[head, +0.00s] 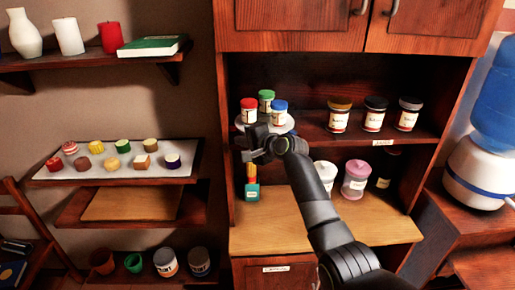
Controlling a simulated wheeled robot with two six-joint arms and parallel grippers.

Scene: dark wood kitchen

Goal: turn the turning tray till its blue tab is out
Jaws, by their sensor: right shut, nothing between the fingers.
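The turning tray (289,127) is a white round tray on the cabinet's upper shelf, at its left end. It bears three small jars: one with a red lid (248,110), one with a green lid (266,100) and one with a blue lid (280,112). My right gripper (248,151) is shut and empty at the tray's front edge, covering part of it. I cannot tell whether it touches the tray. I cannot make out the blue tab. My left gripper is not in view.
Several labelled jars (374,114) stand further right on the same shelf. Below are a small teal bottle (252,192), a pink jar (355,180) and a white jar (326,174). Cabinet doors (300,22) close off the space above. The wooden counter (265,232) is mostly clear.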

